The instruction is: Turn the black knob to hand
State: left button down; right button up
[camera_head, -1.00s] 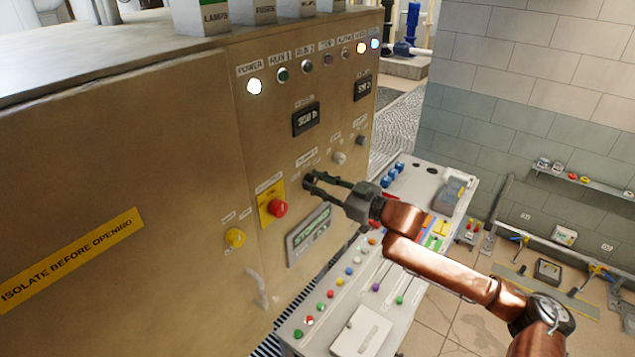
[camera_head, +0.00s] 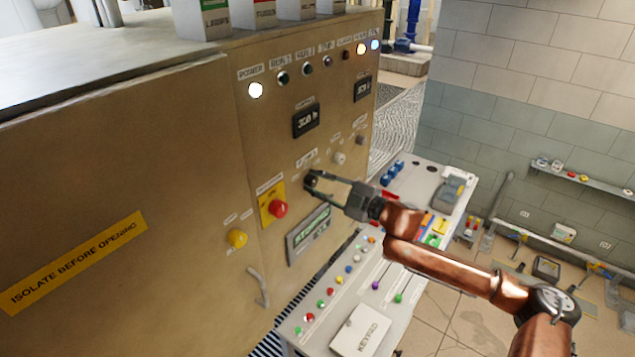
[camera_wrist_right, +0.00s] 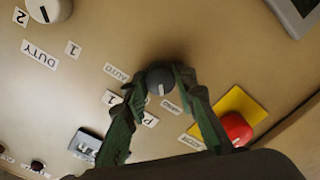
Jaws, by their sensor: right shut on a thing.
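The black knob (camera_head: 311,181) is on the tan cabinet front, left of the console, and is partly covered by my fingers. In the right wrist view the round dark knob (camera_wrist_right: 158,80) shows a short white pointer mark. A small AUTO label (camera_wrist_right: 117,72) is beside it, and another label on its other side is too blurred to read. My right gripper (camera_head: 316,184) reaches in from the right, and its two green fingers are shut on the knob from both sides, as the right wrist view shows (camera_wrist_right: 160,77). My left gripper is not in view.
A red push button (camera_head: 278,209) on a yellow plate is close to the left of the knob. A yellow button (camera_head: 237,238), a display (camera_head: 309,235) and a pale knob (camera_head: 339,158) are nearby. A console (camera_head: 345,285) with several buttons stands below my right arm.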

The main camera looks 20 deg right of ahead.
jog(key=shift+n, duration=0.3)
jog(key=o, duration=1.2)
jog(key=shift+c, duration=0.2)
jog(key=v, duration=1.2)
